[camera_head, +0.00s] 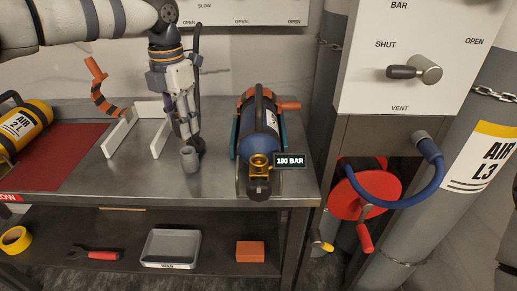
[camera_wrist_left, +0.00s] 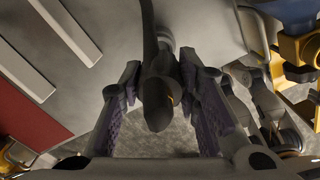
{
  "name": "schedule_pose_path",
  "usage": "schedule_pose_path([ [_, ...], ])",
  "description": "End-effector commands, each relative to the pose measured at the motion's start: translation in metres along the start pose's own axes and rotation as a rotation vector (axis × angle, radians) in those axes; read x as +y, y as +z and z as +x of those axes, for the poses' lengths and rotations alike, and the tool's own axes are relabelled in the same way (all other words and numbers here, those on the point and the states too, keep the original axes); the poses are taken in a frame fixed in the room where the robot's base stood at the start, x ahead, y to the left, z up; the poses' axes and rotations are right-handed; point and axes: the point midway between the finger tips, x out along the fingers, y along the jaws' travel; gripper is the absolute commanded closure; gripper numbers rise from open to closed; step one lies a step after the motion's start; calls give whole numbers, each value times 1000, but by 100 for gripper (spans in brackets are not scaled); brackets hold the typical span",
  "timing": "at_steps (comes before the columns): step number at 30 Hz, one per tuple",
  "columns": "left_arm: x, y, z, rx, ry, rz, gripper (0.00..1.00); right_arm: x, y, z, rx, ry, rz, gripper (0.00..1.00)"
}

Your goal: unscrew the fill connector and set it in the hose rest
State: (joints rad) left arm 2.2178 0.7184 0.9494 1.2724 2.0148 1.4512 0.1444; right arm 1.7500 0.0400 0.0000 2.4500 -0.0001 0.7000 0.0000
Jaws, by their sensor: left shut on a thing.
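My left gripper (camera_head: 193,140) points down over the bench near its front edge. It is shut on the dark fill connector (camera_wrist_left: 160,95), whose black hose (camera_head: 197,42) runs up beside the wrist. The fingers hide part of the connector. A small grey cup (camera_head: 190,160), apparently the hose rest, is just below the fingertips; I cannot tell whether the connector touches it. The blue cylinder (camera_head: 258,140) lies in a cradle to the right, its brass valve outlet (camera_head: 260,162) facing front with nothing attached.
A "190 BAR" label (camera_head: 290,161) shows beside the valve. White rails (camera_head: 122,135), a red mat (camera_head: 62,152) and a yellow cylinder (camera_head: 25,128) are to the left. A control panel (camera_head: 430,45) and red wheel (camera_head: 365,192) are at right. The lower shelf holds a tray (camera_head: 171,248).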

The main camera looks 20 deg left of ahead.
Motion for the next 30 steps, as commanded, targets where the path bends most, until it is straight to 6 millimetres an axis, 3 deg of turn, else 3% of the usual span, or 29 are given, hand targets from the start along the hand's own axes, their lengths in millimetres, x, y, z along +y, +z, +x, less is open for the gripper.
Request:
schedule_pose_path([
  [30,0,0,12,1,0,0,100,0,-1,-1,3,0,0,70],
])
